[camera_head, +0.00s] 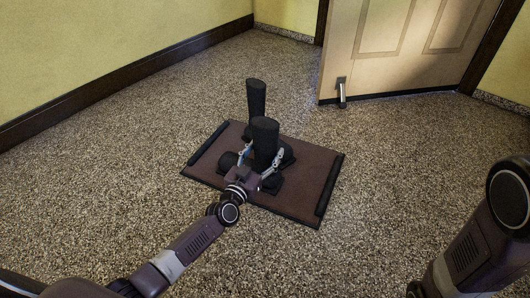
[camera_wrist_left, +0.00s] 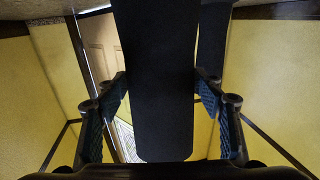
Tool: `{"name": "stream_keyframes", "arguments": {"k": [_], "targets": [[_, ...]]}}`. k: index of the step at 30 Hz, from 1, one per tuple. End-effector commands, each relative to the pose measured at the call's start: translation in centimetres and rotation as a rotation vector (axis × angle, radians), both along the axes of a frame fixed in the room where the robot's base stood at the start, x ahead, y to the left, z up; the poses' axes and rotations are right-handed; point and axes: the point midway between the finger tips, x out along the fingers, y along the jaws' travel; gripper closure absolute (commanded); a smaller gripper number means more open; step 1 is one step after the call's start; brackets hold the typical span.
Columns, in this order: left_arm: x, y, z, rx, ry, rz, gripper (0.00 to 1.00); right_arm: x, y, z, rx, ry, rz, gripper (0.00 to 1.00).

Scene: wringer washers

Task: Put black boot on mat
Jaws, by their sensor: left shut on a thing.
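A black boot (camera_head: 265,132) stands upright over the middle of the brown mat (camera_head: 308,180). My left gripper (camera_head: 262,157) is shut on this boot, one finger on each side of it. In the left wrist view the dark shaft (camera_wrist_left: 155,80) fills the space between the two fingers. The boot's lower part is largely hidden by my gripper, so I cannot tell whether its sole touches the mat. A second black boot (camera_head: 256,98) is upright just behind, near the mat's far edge. It also shows in the left wrist view (camera_wrist_left: 211,45). My right gripper is out of view.
The mat has dark raised strips on its two short ends. A panelled door (camera_head: 400,50) with a metal lever (camera_head: 342,92) is at the back right. A yellow wall with dark baseboard (camera_head: 130,82) runs along the left. The speckled floor around the mat is clear.

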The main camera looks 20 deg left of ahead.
Motion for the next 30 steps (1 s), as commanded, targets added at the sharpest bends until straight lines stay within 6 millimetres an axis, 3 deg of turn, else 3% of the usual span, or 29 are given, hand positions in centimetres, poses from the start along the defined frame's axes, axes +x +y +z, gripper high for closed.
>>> {"name": "stream_keyframes", "arguments": {"k": [3, 4, 8, 20, 23, 30], "targets": [[0.1, 0.0, 0.1, 0.001, -0.007, 0.002, 0.96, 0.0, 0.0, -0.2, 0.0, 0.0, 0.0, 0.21], [0.0, 0.0, -0.3, 0.0, 0.0, 0.0, 0.37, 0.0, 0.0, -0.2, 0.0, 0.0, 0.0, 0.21], [0.0, 0.0, -0.2, 0.0, 0.0, 0.0, 0.23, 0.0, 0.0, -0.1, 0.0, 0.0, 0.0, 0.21], [-0.3, 0.0, 0.1, 0.001, 0.002, 0.0, 0.21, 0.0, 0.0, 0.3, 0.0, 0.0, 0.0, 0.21], [-1.6, 0.3, 0.2, 0.004, 0.004, 0.001, 0.21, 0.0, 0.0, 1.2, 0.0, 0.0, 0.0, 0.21], [-6.8, 0.9, 0.4, 0.003, 0.006, -0.002, 0.21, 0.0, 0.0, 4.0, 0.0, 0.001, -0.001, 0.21]]}}
